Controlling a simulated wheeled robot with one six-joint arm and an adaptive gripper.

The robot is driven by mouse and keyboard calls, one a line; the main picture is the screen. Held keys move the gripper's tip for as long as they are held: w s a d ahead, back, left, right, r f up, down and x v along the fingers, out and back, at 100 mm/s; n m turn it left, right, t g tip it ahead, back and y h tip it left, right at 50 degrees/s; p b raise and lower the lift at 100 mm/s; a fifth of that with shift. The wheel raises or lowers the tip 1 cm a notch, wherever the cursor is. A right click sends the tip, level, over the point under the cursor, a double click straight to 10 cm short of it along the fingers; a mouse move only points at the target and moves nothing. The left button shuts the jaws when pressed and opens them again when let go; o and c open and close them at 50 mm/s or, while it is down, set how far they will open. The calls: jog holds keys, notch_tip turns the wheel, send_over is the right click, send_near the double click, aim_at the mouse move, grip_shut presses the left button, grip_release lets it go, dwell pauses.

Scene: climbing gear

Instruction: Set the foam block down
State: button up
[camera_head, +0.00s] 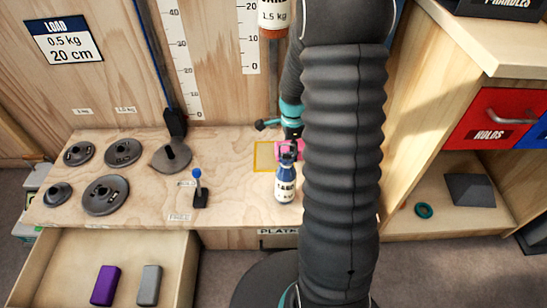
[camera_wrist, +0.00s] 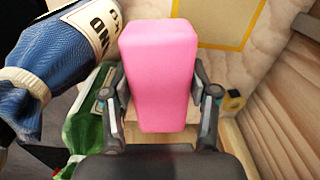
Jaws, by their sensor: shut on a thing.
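The pink foam block (camera_wrist: 160,70) is between the two fingers of my gripper (camera_wrist: 160,92) in the wrist view, and the fingers press on its sides. In the head view only small pink parts of the block (camera_head: 281,147) show at my gripper (camera_head: 290,149), above the back of the bench. A yellow-outlined area (camera_head: 263,145) on the bench lies beside and partly behind the gripper. Its yellow line (camera_wrist: 226,47) also shows beyond the block in the wrist view. I cannot tell the gap between block and bench.
A blue bag with a white label (camera_head: 285,185) stands close in front of my gripper; it fills the left of the wrist view (camera_wrist: 50,75). Grey weight discs (camera_head: 106,194) and a blue-topped peg (camera_head: 199,190) stand left. An open drawer (camera_head: 75,250) holds purple and grey blocks.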

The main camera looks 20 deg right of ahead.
jog(key=shift+s+d+m, duration=0.15)
jog(key=shift+d+m, duration=0.3)
jog(key=shift+m, duration=0.25)
send_over(271, 156)
notch_tip(271, 156, down, 7)
jog(key=shift+f, duration=1.9)
jog(key=shift+f, duration=0.1)
jog(key=o, duration=1.1)
jog(key=shift+o, duration=0.2)
